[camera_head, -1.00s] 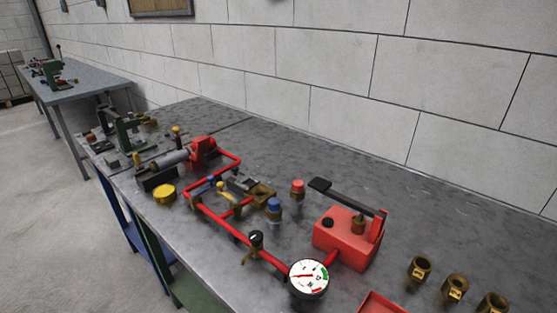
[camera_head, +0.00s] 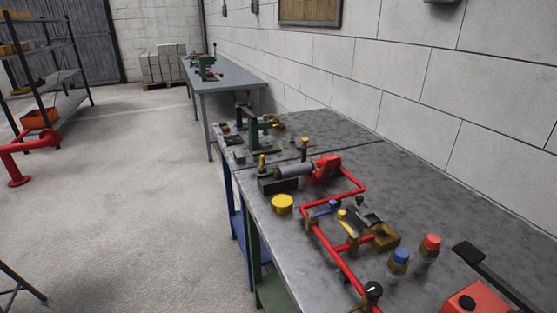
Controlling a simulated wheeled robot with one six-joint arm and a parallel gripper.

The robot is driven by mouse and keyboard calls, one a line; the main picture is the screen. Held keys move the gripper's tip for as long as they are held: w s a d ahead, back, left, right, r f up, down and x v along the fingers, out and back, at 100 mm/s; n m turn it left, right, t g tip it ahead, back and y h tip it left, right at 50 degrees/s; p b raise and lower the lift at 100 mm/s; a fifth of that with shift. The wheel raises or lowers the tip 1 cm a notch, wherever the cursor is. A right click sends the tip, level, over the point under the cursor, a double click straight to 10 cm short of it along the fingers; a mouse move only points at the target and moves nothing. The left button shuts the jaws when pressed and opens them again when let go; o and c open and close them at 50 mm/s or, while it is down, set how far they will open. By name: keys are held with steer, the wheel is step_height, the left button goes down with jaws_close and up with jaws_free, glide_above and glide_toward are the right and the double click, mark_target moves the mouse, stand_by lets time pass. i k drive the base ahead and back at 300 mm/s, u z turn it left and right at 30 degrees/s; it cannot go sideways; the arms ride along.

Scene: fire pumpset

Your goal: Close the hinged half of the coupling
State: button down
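The fire pumpset stands on the grey workbench (camera_head: 420,185), with a red pipe loop (camera_head: 340,262) running along it. At its far end are a grey cylinder (camera_head: 294,171) on a black block and a red body (camera_head: 327,167). A brass and dark metal assembly with an open-looking bracket (camera_head: 381,237) sits inside the near part of the loop. I cannot tell which of these parts is the coupling, nor how its hinged half stands. My gripper is not in view.
A yellow cap (camera_head: 282,204), a blue-topped fitting (camera_head: 399,262), a red-topped fitting (camera_head: 428,248) and a red box with a black lever (camera_head: 478,300) stand on the bench. A green press (camera_head: 262,133) stands farther back. Open floor (camera_head: 160,190) lies left of the bench.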

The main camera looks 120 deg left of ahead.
mark_target(330, 161)
steer(key=u, duration=3.2)
steer(key=k, duration=1.25)
steer(key=u, duration=0.65)
steer(key=i, duration=1.25)
steer(key=z, duration=0.6)
steer(key=i, duration=0.35)
steer(key=z, duration=0.35)
